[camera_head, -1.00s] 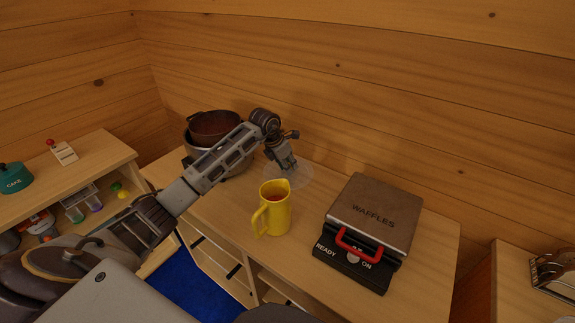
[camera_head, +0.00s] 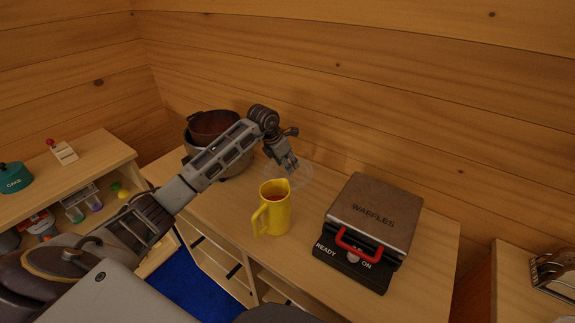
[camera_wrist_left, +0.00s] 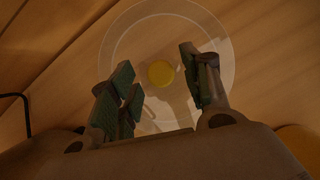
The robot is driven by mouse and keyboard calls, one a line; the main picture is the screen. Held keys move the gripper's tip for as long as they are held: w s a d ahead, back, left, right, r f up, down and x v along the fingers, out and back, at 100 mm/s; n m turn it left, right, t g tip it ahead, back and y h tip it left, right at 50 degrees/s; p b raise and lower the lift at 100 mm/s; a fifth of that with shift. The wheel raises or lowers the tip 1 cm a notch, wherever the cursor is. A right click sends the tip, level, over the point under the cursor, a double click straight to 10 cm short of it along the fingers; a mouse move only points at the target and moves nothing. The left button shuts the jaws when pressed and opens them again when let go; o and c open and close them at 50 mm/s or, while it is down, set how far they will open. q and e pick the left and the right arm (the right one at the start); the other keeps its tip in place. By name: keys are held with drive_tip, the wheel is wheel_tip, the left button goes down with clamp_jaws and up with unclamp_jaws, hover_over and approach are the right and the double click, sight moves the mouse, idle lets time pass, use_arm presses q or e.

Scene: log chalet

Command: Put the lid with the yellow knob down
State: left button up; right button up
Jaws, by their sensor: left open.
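The lid is a clear round disc with a yellow knob (camera_wrist_left: 161,73), seen from above in the left wrist view. In the head view the clear lid (camera_head: 302,176) appears to lie flat on the counter behind the yellow jug, and its knob is hidden by my gripper. My left gripper (camera_head: 288,167) points down over the lid. In the left wrist view my left gripper (camera_wrist_left: 160,88) is open, its fingers on either side of the knob with a gap showing. My right gripper is not in view.
A yellow jug (camera_head: 274,213) with red contents stands just in front of the lid. A waffle maker (camera_head: 371,217) with a red handle is to the right. Pots (camera_head: 230,160) stand at the back left, partly behind my arm. The wooden wall (camera_head: 370,110) rises behind the counter (camera_head: 205,207).

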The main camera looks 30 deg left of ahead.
use_arm(q)
drive_tip(key=w+p+v, duration=0.1)
drive_tip(key=p+v, duration=0.3)
drive_tip(key=v, duration=0.6)
drive_tip(key=w+d+r+p+v, duration=0.1)
drive_tip(key=w+p+v, duration=0.1)
drive_tip(key=p+v, duration=0.3)
drive_tip(key=shift+d+v, duration=0.45)
drive_tip(key=shift+v, duration=2.05)
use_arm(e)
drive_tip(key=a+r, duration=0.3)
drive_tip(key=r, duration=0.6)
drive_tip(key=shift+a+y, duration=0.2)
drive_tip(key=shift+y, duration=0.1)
